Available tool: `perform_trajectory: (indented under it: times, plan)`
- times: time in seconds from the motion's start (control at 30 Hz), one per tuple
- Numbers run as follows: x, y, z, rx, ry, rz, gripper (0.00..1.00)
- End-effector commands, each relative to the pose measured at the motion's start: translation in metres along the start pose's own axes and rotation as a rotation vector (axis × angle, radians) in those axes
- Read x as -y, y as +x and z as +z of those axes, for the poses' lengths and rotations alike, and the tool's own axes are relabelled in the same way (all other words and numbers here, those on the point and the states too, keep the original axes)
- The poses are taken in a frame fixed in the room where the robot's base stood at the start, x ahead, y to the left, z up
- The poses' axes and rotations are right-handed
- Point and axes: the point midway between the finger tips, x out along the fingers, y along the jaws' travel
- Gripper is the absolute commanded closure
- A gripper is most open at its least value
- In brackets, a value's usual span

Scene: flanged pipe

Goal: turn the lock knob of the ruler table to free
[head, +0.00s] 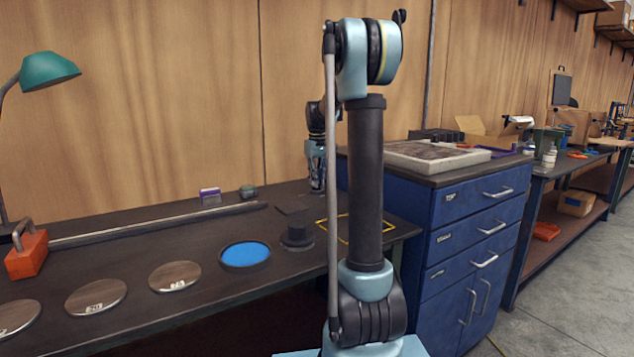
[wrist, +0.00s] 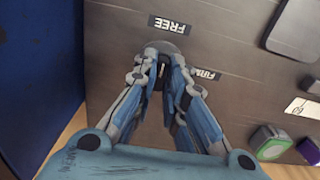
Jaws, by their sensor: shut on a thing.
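In the wrist view my gripper (wrist: 164,75) points down at the dark table top, its two blue fingers closed around the lock knob. A grey round part of the knob (wrist: 166,47) shows just beyond the fingertips; the rest is hidden between them. A FREE label (wrist: 170,24) lies beyond the knob, and a second label (wrist: 205,74), partly covered by a finger and seeming to read FIRM, lies to its right. Which label the knob points to cannot be told. In the head view my gripper (head: 317,178) is low at the table's back, partly behind my arm; the knob is hidden there.
The ruler table (head: 215,290) carries a long bar (head: 160,225), round plates (head: 175,276), a blue-topped disc (head: 245,254) and a dark stepped block (head: 297,238). A small purple-and-white box (head: 210,196) stands at the back. A blue cabinet (head: 465,225) is close on the right.

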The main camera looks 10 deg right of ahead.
Motion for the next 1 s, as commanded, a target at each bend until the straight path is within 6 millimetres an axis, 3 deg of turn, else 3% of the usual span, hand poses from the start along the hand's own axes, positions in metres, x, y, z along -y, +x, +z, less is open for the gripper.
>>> perform_trajectory:
  times: [0.33,0.37,0.43,0.8,1.0]
  plan:
    - [-0.001,0.0,-0.001,-0.002,-0.002,0.003,1.0]
    - [-0.001,0.0,-0.001,-0.002,-0.002,0.003,0.84]
    - [-0.001,0.0,-0.001,-0.001,-0.002,0.002,0.68]
    - [-0.001,-0.002,0.0,0.0,-0.001,0.001,0.68]
    - [-0.001,-0.021,0.0,0.0,-0.001,0.001,0.68]
